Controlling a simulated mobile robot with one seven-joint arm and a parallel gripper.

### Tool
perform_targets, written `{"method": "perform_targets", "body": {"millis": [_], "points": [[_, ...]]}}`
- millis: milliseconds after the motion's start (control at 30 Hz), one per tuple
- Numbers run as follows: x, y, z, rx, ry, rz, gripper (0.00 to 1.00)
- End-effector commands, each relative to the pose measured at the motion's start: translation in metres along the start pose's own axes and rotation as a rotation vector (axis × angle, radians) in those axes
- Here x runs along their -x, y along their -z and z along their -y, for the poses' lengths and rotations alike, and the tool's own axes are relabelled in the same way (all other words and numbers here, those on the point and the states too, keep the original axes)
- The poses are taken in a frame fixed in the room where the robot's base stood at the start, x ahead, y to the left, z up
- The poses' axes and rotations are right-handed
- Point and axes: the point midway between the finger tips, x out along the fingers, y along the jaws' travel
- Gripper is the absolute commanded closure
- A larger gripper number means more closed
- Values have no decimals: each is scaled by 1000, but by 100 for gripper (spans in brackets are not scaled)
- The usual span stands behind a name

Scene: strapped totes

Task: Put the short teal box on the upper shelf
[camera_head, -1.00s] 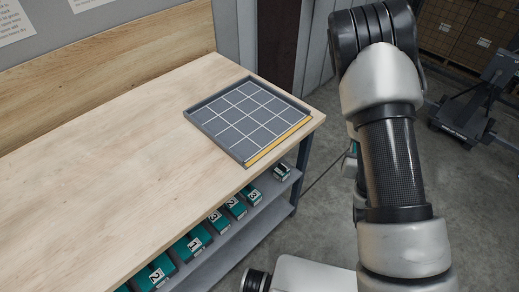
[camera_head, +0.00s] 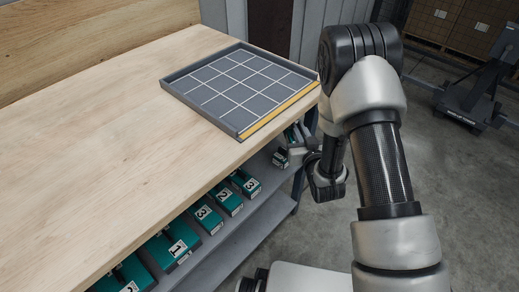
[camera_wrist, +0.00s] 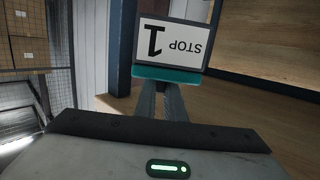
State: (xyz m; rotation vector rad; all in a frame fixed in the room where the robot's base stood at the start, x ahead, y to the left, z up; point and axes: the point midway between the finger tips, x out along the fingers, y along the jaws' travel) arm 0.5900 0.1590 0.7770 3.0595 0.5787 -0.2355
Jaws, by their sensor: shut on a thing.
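In the wrist view my gripper (camera_wrist: 165,100) is shut on a short teal box (camera_wrist: 165,73) whose white label reads "STOP 1", upside down in the picture. In the head view my gripper (camera_head: 298,150) is below the right front corner of the wooden tabletop (camera_head: 110,120). I cannot tell whether the box touches the shelf. My arm hides part of that end.
A grey tray with a white grid and yellow front edge (camera_head: 246,131) lies on the tabletop's right end. Several numbered teal boxes (camera_head: 160,252) stand in a row on the shelf below. The tabletop's left part is clear. A dark post (camera_wrist: 122,45) stands beside the held box.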

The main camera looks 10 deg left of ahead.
Motion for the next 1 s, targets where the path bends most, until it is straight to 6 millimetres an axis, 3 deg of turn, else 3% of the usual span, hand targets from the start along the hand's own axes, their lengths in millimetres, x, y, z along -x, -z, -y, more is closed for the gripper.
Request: {"method": "perform_targets", "body": {"millis": [33, 100, 200, 300, 500, 767, 1000], "points": [[-15, -5, 27, 10, 63, -1, 100], [-32, -19, 58, 23, 135, -1, 100], [-50, -48, 89, 38, 207, 1, 100], [-59, -74, 105, 45, 244, 0, 100], [-65, -95, 117, 51, 270, -3, 100], [-68, -109, 116, 51, 270, -3, 100], [-71, -136, 117, 50, 270, -1, 100]]}}
